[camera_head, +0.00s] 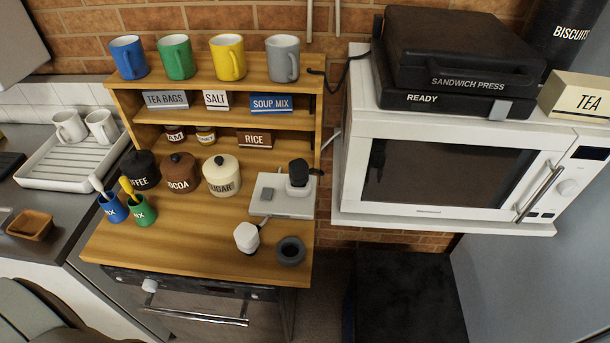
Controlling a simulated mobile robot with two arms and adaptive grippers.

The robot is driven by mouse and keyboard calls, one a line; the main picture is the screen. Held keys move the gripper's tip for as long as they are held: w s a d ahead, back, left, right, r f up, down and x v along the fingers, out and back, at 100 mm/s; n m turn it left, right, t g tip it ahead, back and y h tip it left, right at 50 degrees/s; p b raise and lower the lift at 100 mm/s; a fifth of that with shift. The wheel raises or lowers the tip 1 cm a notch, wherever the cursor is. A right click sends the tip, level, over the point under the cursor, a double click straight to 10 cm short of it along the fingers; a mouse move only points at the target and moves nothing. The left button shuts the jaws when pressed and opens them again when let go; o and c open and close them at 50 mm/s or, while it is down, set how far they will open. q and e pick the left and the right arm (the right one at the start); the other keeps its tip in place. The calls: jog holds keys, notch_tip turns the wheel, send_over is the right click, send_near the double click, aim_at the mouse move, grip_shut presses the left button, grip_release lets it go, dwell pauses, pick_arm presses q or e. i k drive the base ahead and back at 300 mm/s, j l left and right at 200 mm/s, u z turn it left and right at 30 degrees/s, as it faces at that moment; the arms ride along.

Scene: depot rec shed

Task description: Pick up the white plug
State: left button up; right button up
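The white plug (245,236) rests on the wooden worktop near its front right. A short dark part shows at its upper right side, too small to make out. Just right of it, apart, is a dark grey ring-shaped piece (290,251). Behind the plug is a pale socket plate (284,207) with a small grey switch (267,194) and a black plug (298,173) in its right part. Neither of my grippers is in view.
Left of the plug stand lidded jars, such as the sugar jar (221,176), and blue (112,207) and green (142,211) cups. A shelf of mugs (227,57) rises behind. A microwave (437,164) stands right. The worktop's front middle (185,238) is clear.

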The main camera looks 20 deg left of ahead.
aim_at(246, 235)
jog(key=j+u, duration=0.15)
jog(key=u, duration=0.9)
